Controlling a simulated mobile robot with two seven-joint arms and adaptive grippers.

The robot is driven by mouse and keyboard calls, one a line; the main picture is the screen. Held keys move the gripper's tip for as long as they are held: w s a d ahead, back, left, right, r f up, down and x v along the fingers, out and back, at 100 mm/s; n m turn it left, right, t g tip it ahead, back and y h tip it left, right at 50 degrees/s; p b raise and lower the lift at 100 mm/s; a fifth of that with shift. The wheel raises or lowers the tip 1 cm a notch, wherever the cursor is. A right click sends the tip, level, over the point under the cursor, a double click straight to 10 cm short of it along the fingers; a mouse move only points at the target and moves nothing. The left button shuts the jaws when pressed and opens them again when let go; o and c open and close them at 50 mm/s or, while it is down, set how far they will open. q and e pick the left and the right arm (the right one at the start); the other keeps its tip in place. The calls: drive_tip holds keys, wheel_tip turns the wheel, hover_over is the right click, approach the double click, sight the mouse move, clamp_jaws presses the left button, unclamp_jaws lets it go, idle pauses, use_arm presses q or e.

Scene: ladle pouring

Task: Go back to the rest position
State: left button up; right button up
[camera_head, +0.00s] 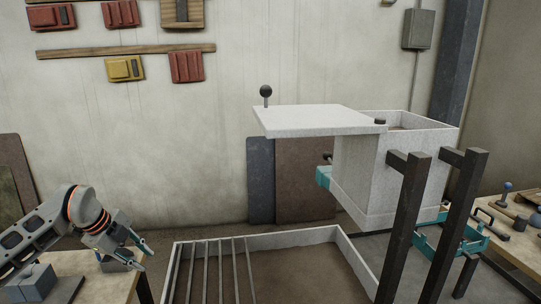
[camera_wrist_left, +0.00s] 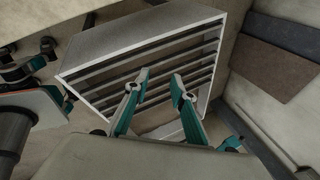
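A pale grey ladle box (camera_head: 360,190) with an open top stands at the right in the head view, on a teal-trimmed frame (camera_head: 424,244). A flat pale plate (camera_head: 315,121) with a black ball knob (camera_head: 266,91) extends left from its top. My left gripper (camera_head: 144,254) is at the lower left, well apart from the ladle, beside the left table. In the left wrist view its two teal fingers (camera_wrist_left: 161,82) are apart with nothing between them. My right gripper is not seen.
A low pale tray with bars (camera_head: 262,240) lies below the ladle and shows beyond my fingers in the wrist view (camera_wrist_left: 150,45). Two dark posts (camera_head: 403,220) stand in front of the ladle. Grey blocks (camera_head: 33,282) sit on the left table; tools (camera_head: 497,210) lie at right.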

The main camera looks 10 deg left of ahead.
use_arm(q)
drive_tip(key=s+d+r+m+t+h, duration=0.2)
drive_tip(key=d+m+h, duration=0.5)
drive_tip(key=d, duration=1.5)
drive_tip(key=s+d+r+n+t+h, duration=0.1)
drive_tip(key=d+r+n+t, duration=0.15)
drive_tip(key=r+t, duration=0.3)
drive_tip(key=s+d+r+n+t+h, duration=0.1)
drive_tip(key=d+r+n+t+h, duration=0.1)
drive_tip(key=r+n+t, duration=0.3)
drive_tip(key=s+a+f+n+t+y, duration=0.1)
drive_tip(key=s+a+f+n+y, duration=0.1)
drive_tip(key=a+f+n+y, duration=0.35)
drive_tip(key=s+a+f+n+y, duration=0.25)
drive_tip(key=a+n+y, duration=0.35)
drive_tip(key=a+y, duration=0.35)
drive_tip(key=s+a+f+g+y, duration=0.1)
drive_tip(key=s+a+f+g, duration=0.1)
drive_tip(key=s+f+g, duration=0.5)
drive_tip(key=s+a+f+g+y, duration=0.1)
drive_tip(key=s+a+f+g, duration=0.15)
drive_tip(key=s+f, duration=0.85)
drive_tip(key=d+f+n+t+h, duration=0.2)
drive_tip(key=d+f+h, duration=0.4)
drive_tip(key=d+f, duration=0.7)
drive_tip(key=d+n, duration=0.1)
drive_tip(key=d, duration=0.2)
drive_tip(key=shift+s+d+f+h, duration=0.2)
drive_tip(key=shift+d+f+h, duration=0.05)
drive_tip(key=shift+f+h, duration=0.15)
